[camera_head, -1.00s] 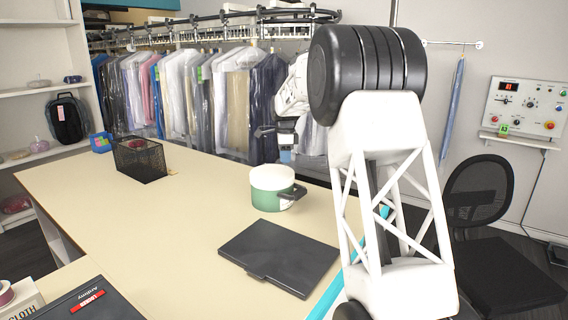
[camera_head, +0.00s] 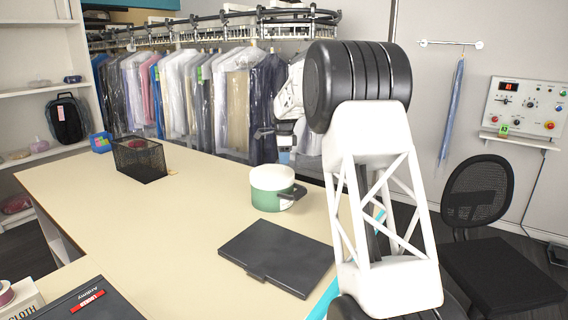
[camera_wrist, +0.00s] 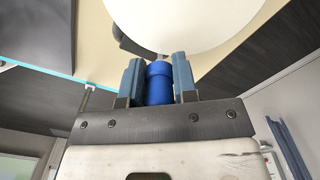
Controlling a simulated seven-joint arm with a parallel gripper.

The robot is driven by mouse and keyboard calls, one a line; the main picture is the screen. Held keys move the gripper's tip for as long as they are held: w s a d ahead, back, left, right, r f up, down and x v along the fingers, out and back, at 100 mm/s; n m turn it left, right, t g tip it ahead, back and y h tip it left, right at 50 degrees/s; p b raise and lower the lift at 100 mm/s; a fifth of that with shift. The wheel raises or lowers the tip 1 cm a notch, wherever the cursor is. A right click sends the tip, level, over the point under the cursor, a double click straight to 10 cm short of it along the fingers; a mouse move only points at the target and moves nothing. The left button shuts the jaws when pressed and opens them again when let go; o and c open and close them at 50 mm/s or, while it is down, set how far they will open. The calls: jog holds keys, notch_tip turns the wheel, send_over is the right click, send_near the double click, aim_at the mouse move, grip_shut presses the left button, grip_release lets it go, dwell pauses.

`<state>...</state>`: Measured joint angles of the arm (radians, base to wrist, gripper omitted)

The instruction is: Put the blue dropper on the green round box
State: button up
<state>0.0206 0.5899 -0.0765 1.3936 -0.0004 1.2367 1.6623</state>
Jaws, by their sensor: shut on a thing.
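The blue dropper (camera_wrist: 158,83) is between the two fingers of my gripper (camera_wrist: 158,80) in the wrist view, and they are shut on it. In the head view my gripper (camera_head: 284,156) is small and hangs beyond the green round box, above it in the picture. The dropper cannot be made out clearly there. The green round box (camera_head: 268,198) stands on the table, with a pale top and a dark handle at its right side. Its pale round top (camera_wrist: 190,20) also shows in the wrist view, ahead of the fingertips.
On the beige table (camera_head: 190,215) lie a flat black case (camera_head: 278,258) in front of the box and a black mesh basket (camera_head: 140,160) at the back left. Bagged garments (camera_head: 200,95) hang behind. A black chair (camera_head: 480,205) stands at right.

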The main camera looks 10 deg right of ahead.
jog(key=shift+f, duration=1.05)
jog(key=shift+f, duration=0.15)
jog(key=o, duration=0.9)
jog(key=shift+r, duration=6.1)
jog(key=shift+r, duration=0.1)
